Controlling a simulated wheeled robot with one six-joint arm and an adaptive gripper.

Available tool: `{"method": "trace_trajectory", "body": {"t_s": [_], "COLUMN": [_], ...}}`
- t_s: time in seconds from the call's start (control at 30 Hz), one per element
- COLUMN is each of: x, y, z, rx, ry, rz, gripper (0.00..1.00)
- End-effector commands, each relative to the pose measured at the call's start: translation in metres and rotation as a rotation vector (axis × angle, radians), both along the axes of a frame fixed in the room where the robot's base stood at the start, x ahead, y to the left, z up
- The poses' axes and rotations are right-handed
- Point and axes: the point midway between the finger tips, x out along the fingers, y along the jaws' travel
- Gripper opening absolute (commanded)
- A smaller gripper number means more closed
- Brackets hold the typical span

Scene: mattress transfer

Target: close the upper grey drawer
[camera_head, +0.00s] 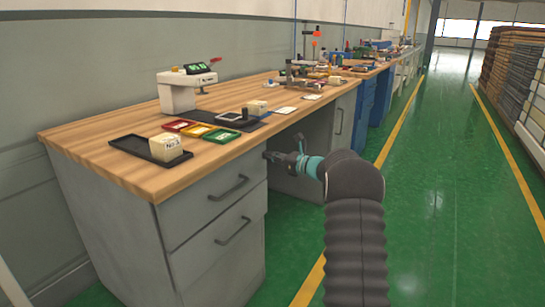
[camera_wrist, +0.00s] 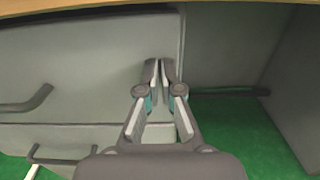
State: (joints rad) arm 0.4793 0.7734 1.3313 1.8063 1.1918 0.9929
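The upper grey drawer (camera_head: 205,205) is in the pedestal at the near end of the wooden workbench. Its front looks about flush with the lower grey drawer (camera_head: 218,260); I cannot tell whether a small gap remains. In the wrist view the upper drawer's front (camera_wrist: 90,75) fills the left and middle, with its dark handle (camera_wrist: 28,100) at far left. My gripper (camera_wrist: 160,68) is shut and empty, its fingertips together before the right part of that front. In the head view my gripper (camera_head: 269,156) is at the pedestal's right edge, under the benchtop. Contact is unclear.
The benchtop (camera_head: 95,160) overhangs just above my gripper. It bears a black tray (camera_head: 130,146), a pale block (camera_head: 166,146), coloured trays and a white device (camera_head: 180,95). An open knee space (camera_wrist: 230,60) lies right of the drawers. The green aisle (camera_head: 440,180) is clear.

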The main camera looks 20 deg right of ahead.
Motion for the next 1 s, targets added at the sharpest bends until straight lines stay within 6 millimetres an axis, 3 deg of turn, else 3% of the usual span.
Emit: {"method": "trace_trajectory", "body": {"t_s": [0.17,0.37,0.8,1.0], "x": [0.003,-0.008,-0.074,-0.094], "y": [0.007,-0.003,-0.062,-0.077], "z": [0.003,0.003,0.001,0.001], "rx": [0.0,0.001,0.001,0.001], "ry": [-0.005,-0.004,-0.003,-0.003], "rz": [0.006,0.009,0.001,0.005], "gripper": [0.0,0.0,0.0,0.0]}}
